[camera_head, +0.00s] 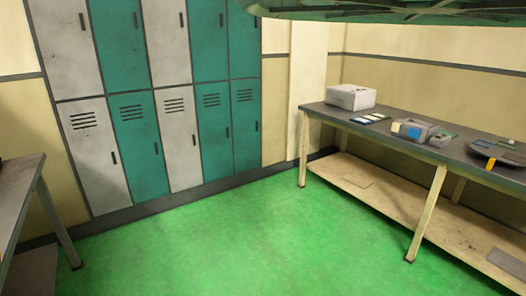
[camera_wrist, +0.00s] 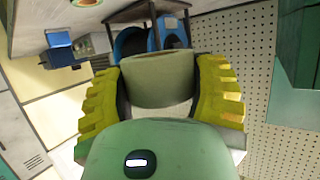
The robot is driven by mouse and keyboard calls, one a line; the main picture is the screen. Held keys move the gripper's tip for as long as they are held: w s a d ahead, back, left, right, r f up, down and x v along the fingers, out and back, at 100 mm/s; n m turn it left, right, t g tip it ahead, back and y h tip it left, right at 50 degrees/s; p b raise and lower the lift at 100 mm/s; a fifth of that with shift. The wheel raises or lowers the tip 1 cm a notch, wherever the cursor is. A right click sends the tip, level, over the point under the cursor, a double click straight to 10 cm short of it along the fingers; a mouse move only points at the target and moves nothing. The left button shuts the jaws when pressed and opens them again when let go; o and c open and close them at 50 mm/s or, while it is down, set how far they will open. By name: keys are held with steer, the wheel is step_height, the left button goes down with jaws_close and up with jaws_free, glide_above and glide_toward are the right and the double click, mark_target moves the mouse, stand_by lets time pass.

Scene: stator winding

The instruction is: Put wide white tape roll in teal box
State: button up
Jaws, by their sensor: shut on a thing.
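My gripper (camera_wrist: 160,85) has yellow-green ribbed fingers and is shut on a wide, pale tape roll (camera_wrist: 158,78) in the wrist view. One finger presses each side of the roll. My gripper does not show in the head view. I cannot make out a teal box for certain in either view. A teal surface (camera_wrist: 296,45) shows at the right edge of the wrist view, but I cannot tell what it belongs to.
In the head view a workbench (camera_head: 345,121) on the right bears a white box (camera_head: 351,97) and small grey-blue devices (camera_head: 413,131). Teal and white lockers (camera_head: 136,140) line the back wall. Another table (camera_head: 18,185) stands at left. The green floor (camera_head: 240,235) between is clear.

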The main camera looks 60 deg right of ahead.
steer(key=w+d+r+m+t+h+p, duration=0.1)
steer(key=w+d+r+m+h, duration=0.15)
steer(key=w+d+r, duration=0.4)
steer(key=w+d+r+m+t+h+p, duration=0.1)
steer(key=w+d+m+h+p, duration=0.2)
steer(key=d, duration=0.7)
steer(key=w+d+r+m+h, duration=0.1)
steer(key=w+d+r+h, duration=0.25)
steer(key=w+d, duration=0.35)
step_height(320, 180, up, 38)
steer(key=s+y+p, duration=0.1)
steer(key=p, duration=3.7)
steer(key=shift+s, duration=0.15)
